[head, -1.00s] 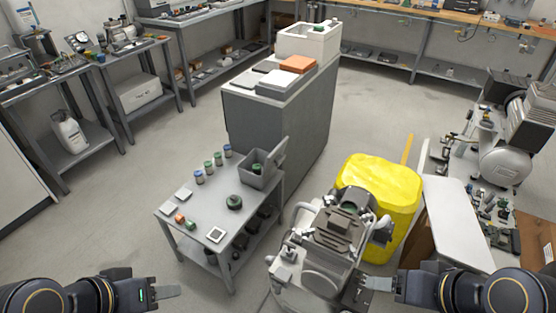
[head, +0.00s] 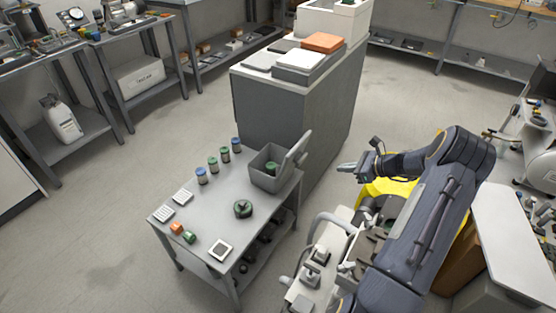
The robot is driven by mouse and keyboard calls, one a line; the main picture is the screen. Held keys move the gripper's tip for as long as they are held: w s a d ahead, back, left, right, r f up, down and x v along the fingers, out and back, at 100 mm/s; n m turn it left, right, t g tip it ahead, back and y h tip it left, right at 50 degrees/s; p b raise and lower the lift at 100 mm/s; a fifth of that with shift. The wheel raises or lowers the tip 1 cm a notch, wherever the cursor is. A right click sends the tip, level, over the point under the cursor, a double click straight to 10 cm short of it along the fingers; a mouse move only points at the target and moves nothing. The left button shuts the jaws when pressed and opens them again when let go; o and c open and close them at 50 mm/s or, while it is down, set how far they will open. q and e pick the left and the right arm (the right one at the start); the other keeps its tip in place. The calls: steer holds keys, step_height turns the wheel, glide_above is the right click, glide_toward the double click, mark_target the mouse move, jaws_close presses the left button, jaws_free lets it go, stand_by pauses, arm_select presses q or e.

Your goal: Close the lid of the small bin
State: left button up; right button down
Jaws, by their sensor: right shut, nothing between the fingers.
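The small grey bin (head: 270,171) stands at the back right corner of the small grey table (head: 215,215). Its lid (head: 298,147) is open, tilted up along the bin's right side. A green item (head: 272,168) shows inside the bin. My right gripper (head: 346,167) is shut and empty, to the right of the bin and apart from the lid, with its fingers pointing left. My left gripper is out of view.
Several small jars (head: 212,164) stand left of the bin, and a round green part (head: 243,208) lies in front of it. A tall grey cabinet (head: 290,115) stands behind the table. A machine (head: 325,250) and a yellow object (head: 388,188) lie below my right arm.

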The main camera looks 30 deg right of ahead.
steer(key=w+f, duration=0.1)
steer(key=f, duration=0.1)
glide_toward(298, 157)
step_height(298, 157, down, 5)
steer(key=w+a, duration=0.2)
steer(key=shift+w+m+b, duration=0.3)
steer(key=shift+d, duration=0.1)
